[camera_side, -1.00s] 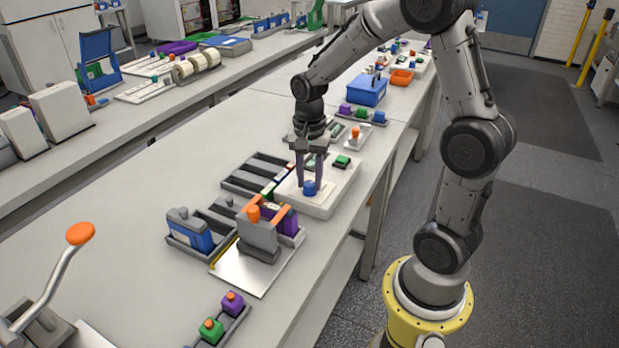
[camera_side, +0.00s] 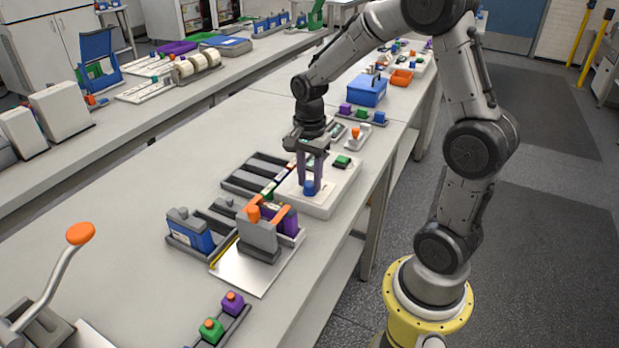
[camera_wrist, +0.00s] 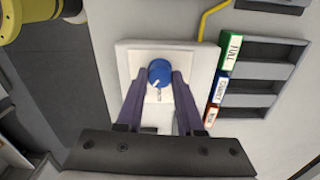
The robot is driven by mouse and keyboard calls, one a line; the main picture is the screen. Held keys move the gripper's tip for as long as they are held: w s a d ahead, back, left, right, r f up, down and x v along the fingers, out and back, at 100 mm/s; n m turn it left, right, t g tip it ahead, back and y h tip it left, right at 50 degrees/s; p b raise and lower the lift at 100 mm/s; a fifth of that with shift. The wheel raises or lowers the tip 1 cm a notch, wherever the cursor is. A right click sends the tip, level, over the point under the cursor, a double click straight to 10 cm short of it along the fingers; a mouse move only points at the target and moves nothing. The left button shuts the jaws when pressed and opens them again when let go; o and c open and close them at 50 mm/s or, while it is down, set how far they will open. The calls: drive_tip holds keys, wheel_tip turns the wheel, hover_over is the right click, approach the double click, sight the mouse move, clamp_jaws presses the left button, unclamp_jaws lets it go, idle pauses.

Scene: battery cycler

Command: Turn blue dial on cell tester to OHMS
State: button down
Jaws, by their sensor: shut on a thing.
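The blue dial (camera_side: 309,188) stands on the white cell tester (camera_side: 327,204) near the bench's right edge. My gripper (camera_side: 310,186) points down over the tester and is shut on the dial, one finger on each side. The fingers also show in the wrist view (camera_wrist: 159,88). A green button (camera_side: 342,161) sits at the tester's far end. I cannot read any OHMS marking on the plate.
A dark slotted rack (camera_side: 262,172) lies left of the tester; labels reading FULL (camera_wrist: 231,52) and others show beside it. A grey fixture with orange clamps (camera_side: 259,233) stands in front. The bench left of the rack is clear.

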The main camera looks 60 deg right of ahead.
sight(310, 183)
drive_tip(key=c, duration=0.5)
unclamp_jaws()
drive_tip(key=shift+c, duration=0.2)
wheel_tip(310, 183, up, 14)
